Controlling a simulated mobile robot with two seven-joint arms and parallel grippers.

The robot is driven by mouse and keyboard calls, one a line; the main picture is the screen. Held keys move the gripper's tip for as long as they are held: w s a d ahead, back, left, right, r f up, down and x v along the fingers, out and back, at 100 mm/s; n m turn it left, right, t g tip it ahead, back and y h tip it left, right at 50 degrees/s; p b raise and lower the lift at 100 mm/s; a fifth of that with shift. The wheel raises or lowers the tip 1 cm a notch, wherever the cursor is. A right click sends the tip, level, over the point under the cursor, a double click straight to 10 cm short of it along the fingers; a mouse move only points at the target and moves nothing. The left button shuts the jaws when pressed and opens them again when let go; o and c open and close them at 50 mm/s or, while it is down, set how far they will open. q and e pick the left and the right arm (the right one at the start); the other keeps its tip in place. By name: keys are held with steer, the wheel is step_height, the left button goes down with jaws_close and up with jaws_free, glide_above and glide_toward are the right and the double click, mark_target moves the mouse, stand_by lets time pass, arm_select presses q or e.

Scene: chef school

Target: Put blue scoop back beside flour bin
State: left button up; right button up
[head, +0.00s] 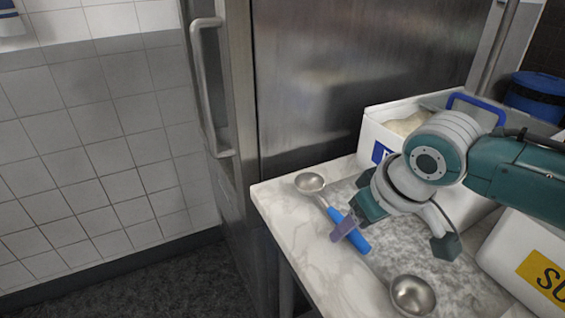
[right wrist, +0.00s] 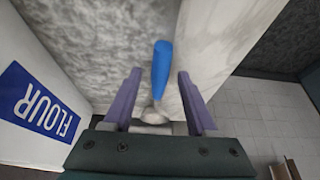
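The blue scoop lies on the marble worktop in the head view. Its metal bowl (head: 310,183) points to the back left and its blue handle (head: 359,241) to the front right. My right gripper (head: 347,226) is low over the handle, with its purple fingers open. In the right wrist view the blue handle (right wrist: 161,66) runs between the spread fingers (right wrist: 158,103), with gaps at both sides. The gripper partly hides the scoop's metal end there. The white flour bin (head: 372,130) stands behind my right arm; its FLOUR label (right wrist: 40,103) shows in the right wrist view. My left gripper is not in view.
A second metal scoop bowl (head: 412,296) is near the front of the worktop (head: 290,205). A white bin with a yellow label (head: 545,275) stands at the right. A steel door with a handle (head: 208,90) is behind.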

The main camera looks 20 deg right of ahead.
steer(key=shift+r, duration=0.15)
steer(key=shift+r, duration=0.3)
steer(key=p+v, duration=0.4)
steer(key=v, duration=0.7)
steer(key=s+a, duration=0.3)
steer(key=s, duration=0.5)
steer(key=s+a+n+g, duration=0.1)
steer(key=s+a, duration=0.2)
steer(key=s, duration=0.5)
steer(key=shift+s+a, duration=0.2)
steer(key=shift+a, duration=0.05)
